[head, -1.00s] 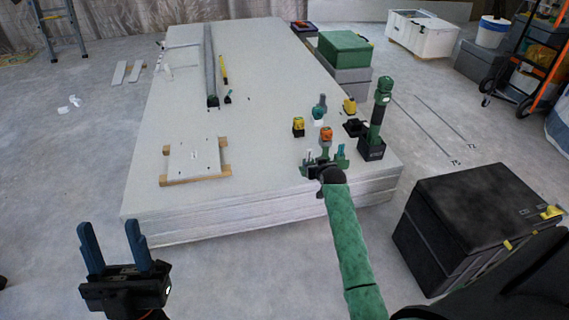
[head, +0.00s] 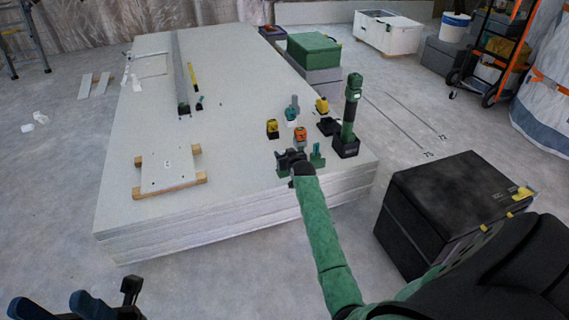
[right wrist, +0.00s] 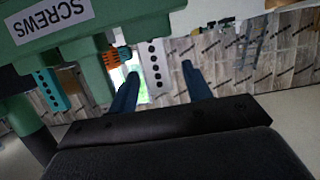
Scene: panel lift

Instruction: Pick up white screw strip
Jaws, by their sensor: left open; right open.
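The white screw strip (right wrist: 154,58) is a narrow upright piece with a row of black dots. In the right wrist view it stands between the spread fingers of my right gripper (right wrist: 160,70), which is open; I cannot tell whether they touch it. A green holder labelled SCREWS (right wrist: 100,22) is beside it, with a teal strip (right wrist: 48,90) to the left. In the head view my right gripper (head: 288,156) covers the white strip at the holder, while the teal strip (head: 316,150) shows. My left gripper (head: 52,304) is open and empty at the lower left, partly cut off.
The holder stands near the front edge of a stack of panels (head: 200,225). Behind it are a yellow tool (head: 272,128), an orange tool (head: 300,135) and a tall green-black light (head: 350,110). A small board (head: 165,168) lies on wooden battens to the left.

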